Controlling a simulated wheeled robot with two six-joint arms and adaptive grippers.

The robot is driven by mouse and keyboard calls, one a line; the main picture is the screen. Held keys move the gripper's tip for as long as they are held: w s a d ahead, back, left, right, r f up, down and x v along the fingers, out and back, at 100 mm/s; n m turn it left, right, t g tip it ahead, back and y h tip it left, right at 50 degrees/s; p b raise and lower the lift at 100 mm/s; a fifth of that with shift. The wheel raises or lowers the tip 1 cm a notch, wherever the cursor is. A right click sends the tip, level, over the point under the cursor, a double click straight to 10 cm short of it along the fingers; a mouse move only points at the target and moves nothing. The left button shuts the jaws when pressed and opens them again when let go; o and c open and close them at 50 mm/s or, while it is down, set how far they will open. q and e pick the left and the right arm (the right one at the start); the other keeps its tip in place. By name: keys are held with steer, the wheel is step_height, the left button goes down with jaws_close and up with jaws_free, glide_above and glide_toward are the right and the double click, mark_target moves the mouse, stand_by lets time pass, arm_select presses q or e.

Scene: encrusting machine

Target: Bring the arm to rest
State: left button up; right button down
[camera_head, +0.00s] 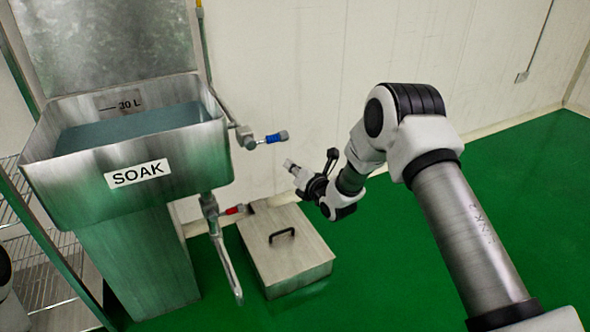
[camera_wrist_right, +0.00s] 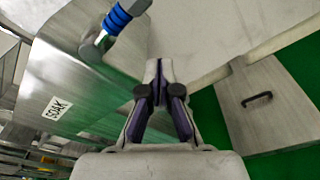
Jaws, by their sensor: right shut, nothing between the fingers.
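My right arm (camera_head: 465,235) comes in from the lower right and bends over at the elbow. My right gripper (camera_head: 290,165) points left toward the soak sink, in the air near the blue-handled tap (camera_head: 272,138). In the wrist view the right gripper (camera_wrist_right: 159,68) has its fingertips together with nothing between them. The blue-handled tap (camera_wrist_right: 118,18) shows up and left of the fingertips there, apart from them. My left gripper is not in view.
The metal sink (camera_head: 200,150) marked SOAK holds water. A red-handled valve (camera_head: 234,210) and drain pipe hang at its right side. A low metal box (camera_head: 305,262) with a black handle stands on the green floor. Wire shelving (camera_head: 35,262) is at left. The floor at right is clear.

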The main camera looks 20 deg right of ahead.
steer(key=s, duration=0.2)
steer(key=shift+s, duration=0.3)
steer(key=s+a+f+m+g, duration=0.1)
steer(key=s+a+f+g, duration=0.1)
steer(key=s+f, duration=0.4)
steer(key=s+a+f+g, duration=0.2)
steer(key=s+a+f, duration=0.15)
steer(key=f, duration=0.55)
steer(key=s+f+m+g+h, duration=0.1)
steer(key=s+f+m+g, duration=0.3)
steer(key=s, duration=0.5)
steer(key=s+f+m+g, duration=0.25)
steer(key=s+m, duration=0.35)
steer(key=s, duration=0.3)
steer(key=s+f+m+g+h, duration=0.1)
steer(key=s+f+m+g, duration=0.3)
steer(key=s, duration=0.5)
steer(key=s+m+g, duration=0.2)
steer(key=s+m, duration=0.8)
steer(key=m, duration=0.4)
step_height(320, 180, up, 21)
steer(key=p, duration=2)
steer(key=shift+w+d+r+m+p, duration=0.15)
steer(key=shift+w+m+p, duration=0.15)
steer(key=shift+m+p, duration=0.1)
